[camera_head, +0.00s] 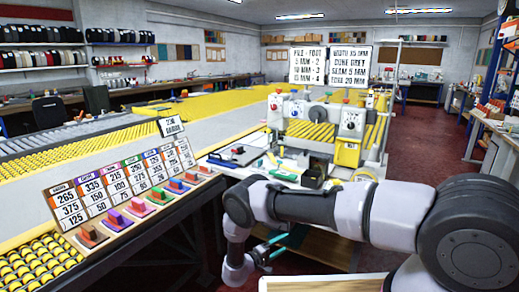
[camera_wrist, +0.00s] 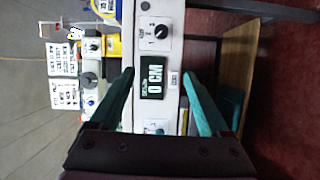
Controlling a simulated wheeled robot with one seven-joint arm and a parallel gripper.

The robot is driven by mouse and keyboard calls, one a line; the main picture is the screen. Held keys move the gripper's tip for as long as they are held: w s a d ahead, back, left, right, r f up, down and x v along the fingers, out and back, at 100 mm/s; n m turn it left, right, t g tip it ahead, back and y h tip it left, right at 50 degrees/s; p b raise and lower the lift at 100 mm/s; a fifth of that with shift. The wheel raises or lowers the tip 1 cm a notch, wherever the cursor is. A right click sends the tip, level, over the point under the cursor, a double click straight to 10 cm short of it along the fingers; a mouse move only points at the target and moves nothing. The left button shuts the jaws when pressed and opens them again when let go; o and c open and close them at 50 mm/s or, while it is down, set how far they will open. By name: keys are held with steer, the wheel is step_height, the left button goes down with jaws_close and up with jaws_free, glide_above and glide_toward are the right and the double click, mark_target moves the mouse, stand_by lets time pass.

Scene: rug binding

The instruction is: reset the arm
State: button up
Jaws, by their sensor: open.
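My arm reaches in from the right side of the head view and bends down in front of the workbench. My gripper (camera_head: 272,246) hangs low there, below the bench top, with its green fingers partly hidden by the arm. In the wrist view my gripper (camera_wrist: 158,73) shows two green fingers spread apart with nothing held between them. Past the fingertips is a pale panel with a dark display (camera_wrist: 152,76) reading "0 CM" and a round dial (camera_wrist: 161,31). I cannot tell how far the fingertips are from that panel.
A binding machine (camera_head: 347,122) with dials and yellow parts stands behind my arm. Number cards (camera_head: 120,183) and coloured blocks (camera_head: 138,207) line the bench at left. Yellow rollers (camera_head: 40,262) are at front left. Red floor (camera_head: 430,150) is open at right.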

steer(key=w+a+r+m+y, duration=0.2)
steer(key=w+r+m+y, duration=0.1)
steer(key=w+r, duration=0.65)
steer(key=w+a+r+m+y, duration=0.25)
steer(key=w+r, duration=0.45)
steer(key=r, duration=0.6)
steer(key=w+d+r+m+y, duration=0.1)
steer(key=r+y, duration=0.2)
steer(key=r, duration=0.6)
steer(key=d+r+m+t+y, duration=0.1)
steer(key=d+r+y, duration=0.1)
steer(key=r, duration=0.7)
steer(key=w+d+r+m+y, duration=0.1)
steer(key=r+y, duration=0.2)
steer(key=r, duration=0.6)
steer(key=s+d+r+g+y, duration=0.15)
steer(key=s+d+r, duration=0.25)
steer(key=s+r, duration=0.5)
steer(key=s+d+r+y, duration=0.3)
steer(key=s+d+r, duration=0.1)
steer(key=s+r, duration=0.5)
steer(key=s+d+f+m+g+h, duration=0.1)
steer(key=s+d, duration=0.3)
steer(key=s, duration=1)
steer(key=s+d+f+m+g+h, duration=0.1)
steer(key=s+d, duration=0.3)
steer(key=s, duration=1)
steer(key=shift+s+f+m+g, duration=0.3)
steer(key=shift+f+m+g, duration=0.15)
steer(key=shift+f+g, duration=0.35)
